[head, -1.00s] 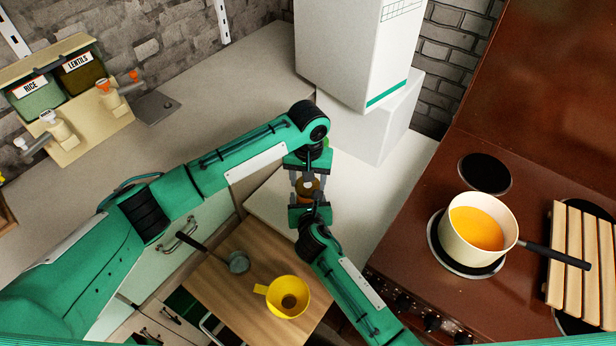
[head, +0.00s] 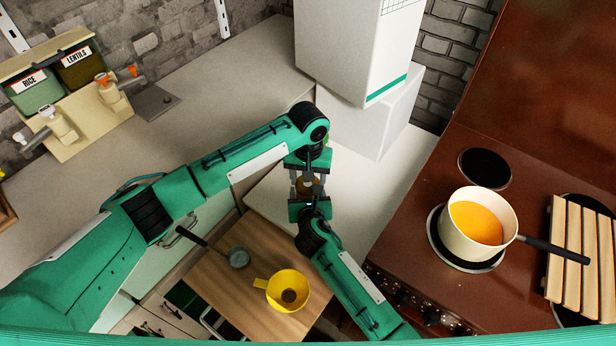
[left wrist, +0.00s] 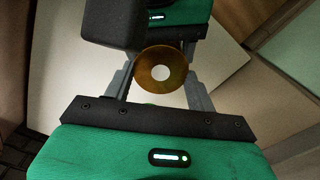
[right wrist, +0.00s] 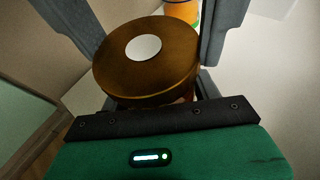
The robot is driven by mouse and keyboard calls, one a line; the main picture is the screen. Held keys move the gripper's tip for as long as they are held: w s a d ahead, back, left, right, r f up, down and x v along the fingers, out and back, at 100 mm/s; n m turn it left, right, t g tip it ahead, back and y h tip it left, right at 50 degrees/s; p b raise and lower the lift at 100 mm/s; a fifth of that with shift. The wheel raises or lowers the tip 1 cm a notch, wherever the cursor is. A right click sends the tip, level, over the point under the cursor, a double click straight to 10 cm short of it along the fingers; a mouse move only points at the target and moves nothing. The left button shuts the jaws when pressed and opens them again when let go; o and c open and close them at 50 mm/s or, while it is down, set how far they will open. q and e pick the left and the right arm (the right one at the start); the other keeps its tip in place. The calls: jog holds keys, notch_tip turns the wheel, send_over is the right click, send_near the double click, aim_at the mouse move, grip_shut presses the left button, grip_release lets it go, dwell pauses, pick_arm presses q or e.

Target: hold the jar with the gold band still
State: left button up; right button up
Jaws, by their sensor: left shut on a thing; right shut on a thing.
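A small jar with a brown-gold round lid (head: 309,187) is between my two facing grippers, above the white counter. My left gripper (head: 308,176) is shut on it from the far side. My right gripper (head: 308,198) is shut on it from the near side. In the left wrist view the lid (left wrist: 146,72), with a pale disc at its centre, sits between the grey fingers. In the right wrist view the lid (right wrist: 125,75) looks large and close, between the fingers. The lid and fingers hide most of the jar's body, and I cannot make out a separate gold band.
Tall white boxes (head: 350,50) stand behind the grippers. At right, a pot of orange liquid (head: 477,222) sits on the brown stove, beside a slatted wooden rack (head: 580,250). A yellow funnel-like cup (head: 288,290) and a ladle (head: 238,257) lie on the wooden board (head: 240,300) below.

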pick_arm(q)
jog(key=shift+f, duration=0.65)
jog(key=o, duration=0.5)
jog(key=shift+f, duration=0.1)
pick_arm(e)
grip_shut()
pick_arm(q)
jog(key=o, duration=0.4)
jog(key=shift+r, duration=2.35)
jog(key=shift+c, duration=1.1)
notch_tip(320, 180, up, 2)
jog(key=n, duration=0.3)
jog(key=shift+n, duration=0.3)
jog(key=r+n, duration=0.1)
jog(key=n, duration=0.1)
jog(key=r+n, duration=0.1)
jog(key=n, duration=0.1)
jog(key=shift+s+n, duration=0.2)
jog(key=shift+n, duration=0.2)
